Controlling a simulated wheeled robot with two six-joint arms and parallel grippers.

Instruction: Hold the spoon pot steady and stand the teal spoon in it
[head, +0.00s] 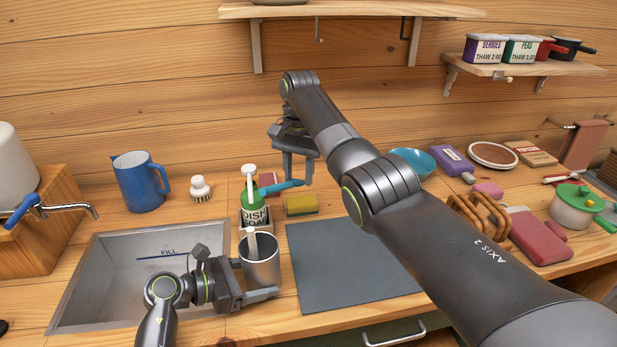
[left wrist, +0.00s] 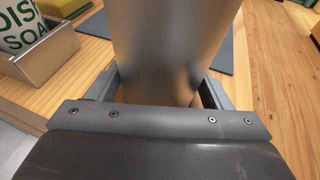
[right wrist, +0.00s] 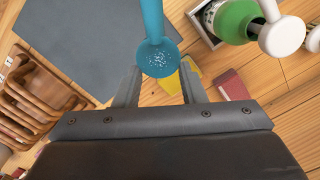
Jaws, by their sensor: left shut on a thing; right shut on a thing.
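The spoon pot (head: 261,270) is a grey metal cup on the counter beside the sink, upright, with a pale-handled utensil (head: 252,243) in it. My left gripper (head: 258,291) is shut around the pot's sides; the pot fills the middle of the left wrist view (left wrist: 165,45). My right gripper (head: 297,168) is raised behind the counter mat and shut on the teal spoon (head: 284,187). In the right wrist view the spoon (right wrist: 153,22) runs up from between the fingertips, its speckled round end nearest the camera. The spoon is apart from the pot.
The green dish soap bottle (head: 252,208) in a small caddy stands just behind the pot. A yellow sponge (head: 301,205) lies near the dark mat (head: 345,270), which is bare. The sink (head: 120,275) is at left. A blue jug (head: 139,183) stands behind it.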

